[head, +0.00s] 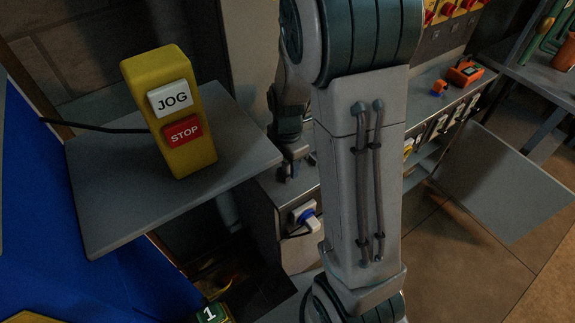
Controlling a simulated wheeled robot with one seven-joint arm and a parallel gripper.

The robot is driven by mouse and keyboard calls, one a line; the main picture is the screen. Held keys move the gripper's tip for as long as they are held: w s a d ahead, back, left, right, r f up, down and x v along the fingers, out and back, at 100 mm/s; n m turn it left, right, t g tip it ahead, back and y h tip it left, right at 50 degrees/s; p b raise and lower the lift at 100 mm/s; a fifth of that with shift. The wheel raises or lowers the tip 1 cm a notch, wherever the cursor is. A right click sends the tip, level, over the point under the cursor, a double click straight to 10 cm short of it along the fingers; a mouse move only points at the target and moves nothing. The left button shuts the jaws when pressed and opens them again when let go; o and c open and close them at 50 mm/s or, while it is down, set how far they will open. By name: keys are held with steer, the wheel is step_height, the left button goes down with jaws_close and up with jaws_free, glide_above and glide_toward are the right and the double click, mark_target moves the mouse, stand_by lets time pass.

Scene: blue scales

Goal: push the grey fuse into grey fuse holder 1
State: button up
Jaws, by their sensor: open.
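My gripper (291,170) shows small and dark just left of my large arm link, over the near end of a grey bench or cabinet (275,205). It is open, and my arm partly hides the area around it. I cannot make out the grey fuse between or below its fingers. A row of pale fuse-holder-like units (437,127) stands along the bench front to the right of my arm. Which of them is grey fuse holder 1 cannot be told. A white and blue connector (305,218) is on the cabinet face below my gripper.
A yellow JOG/STOP box (172,110) stands on a grey shelf (105,205) at left, with a black cable. A grey panel (510,185) juts out at right. Brown floor is free at lower right.

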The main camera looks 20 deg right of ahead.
jaws_close()
steer(key=shift+r, duration=0.45)
steer(key=r, duration=0.3)
steer(key=shift+s+d+r, duration=0.1)
steer(key=shift+d+r, duration=0.25)
steer(key=s+d+r, duration=0.5)
steer(key=d+r, duration=0.1)
steer(key=d, duration=0.3)
steer(key=shift+d+r+b, duration=0.2)
steer(key=shift+d+b, duration=0.2)
steer(key=shift+b, duration=0.05)
steer(key=w+a+f, duration=0.1)
steer(key=a, duration=0.2)
steer(key=w+a+f, duration=0.1)
steer(key=w+a, duration=0.1)
steer(key=a, duration=0.2)
steer(key=w+a+f+p, duration=0.1)
steer(key=w+a+f, duration=0.1)
steer(key=a, duration=0.1)
steer(key=shift+w+a, duration=0.1)
steer(key=shift+a, duration=0.15)
